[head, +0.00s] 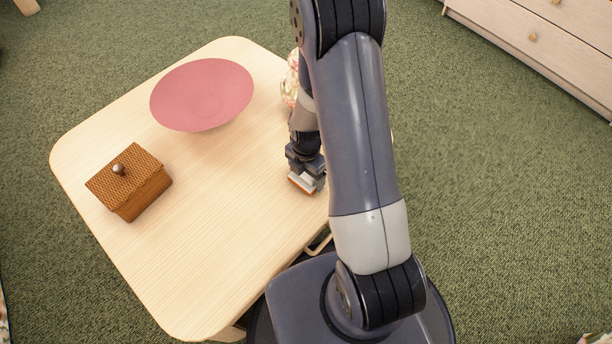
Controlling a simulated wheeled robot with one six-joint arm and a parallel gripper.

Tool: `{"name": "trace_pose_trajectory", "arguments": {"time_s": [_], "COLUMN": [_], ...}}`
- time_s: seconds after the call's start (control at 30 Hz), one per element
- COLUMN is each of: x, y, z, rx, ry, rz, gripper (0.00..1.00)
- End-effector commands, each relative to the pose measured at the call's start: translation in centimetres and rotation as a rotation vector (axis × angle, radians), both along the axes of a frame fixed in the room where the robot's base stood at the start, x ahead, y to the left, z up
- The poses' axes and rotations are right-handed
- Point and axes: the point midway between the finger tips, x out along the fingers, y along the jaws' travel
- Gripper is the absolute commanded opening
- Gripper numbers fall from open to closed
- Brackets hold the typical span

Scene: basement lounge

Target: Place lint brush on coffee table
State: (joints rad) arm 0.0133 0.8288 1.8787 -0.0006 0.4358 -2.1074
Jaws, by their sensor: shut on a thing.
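The coffee table (215,235) is a light wooden table with rounded corners, left of and below my arm. My gripper (308,178) is over the right part of the table and points downward. It is shut on a small item with a white and orange edge, which I take to be the lint brush (301,184). Most of the brush is hidden by the gripper. I cannot tell whether the brush touches the tabletop or is just above it.
A pink bowl (202,94) stands at the table's far side. A brown wicker box (129,182) with a knobbed lid stands at the left. A floral-patterned object (290,80) is partly hidden behind my arm. The table's middle and front are bare. A drawer unit (540,38) stands upper right.

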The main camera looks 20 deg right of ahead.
Motion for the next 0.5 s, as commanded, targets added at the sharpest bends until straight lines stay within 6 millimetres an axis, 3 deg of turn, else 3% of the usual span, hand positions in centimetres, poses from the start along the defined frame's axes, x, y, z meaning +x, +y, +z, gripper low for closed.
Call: {"name": "trace_pose_trajectory", "arguments": {"time_s": [0.37,0.4,0.5], "x": [0.04,0.04,0.04], "y": [0.00,0.00,0.00], "z": [-0.86,-0.89,-0.77], "rx": [0.000,0.000,0.000], "ry": [-0.001,-0.001,-0.001], "rz": [0.000,0.000,0.000], "gripper": [0.56,0.82,0.90]}}
